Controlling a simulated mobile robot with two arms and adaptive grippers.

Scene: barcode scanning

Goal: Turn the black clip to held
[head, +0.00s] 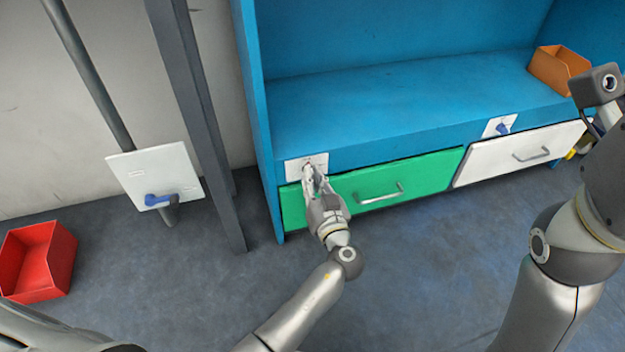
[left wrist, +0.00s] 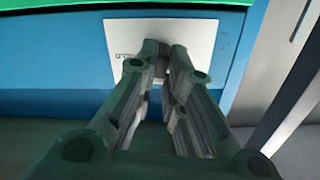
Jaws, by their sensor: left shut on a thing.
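A white plate (head: 295,168) is fixed to the front edge of the blue shelf, above the left end of the green drawer. My left gripper (head: 309,176) reaches it with its fingertips. In the left wrist view the plate (left wrist: 195,35) lies straight ahead, with small lettering left of the fingers. The fingers (left wrist: 165,52) are shut on a small part at the plate's middle, where the black clip would sit. The fingers hide most of that part, so its colour and the way it points cannot be told.
The green drawer (head: 420,178) and white drawer (head: 495,168) have protruding handles. A second plate (head: 491,128) has a blue clip (head: 503,129). A wall panel (head: 130,165) has a blue lever (head: 158,199). A grey post (head: 200,120) stands left of the shelf. A red bin (head: 62,262) is on the floor.

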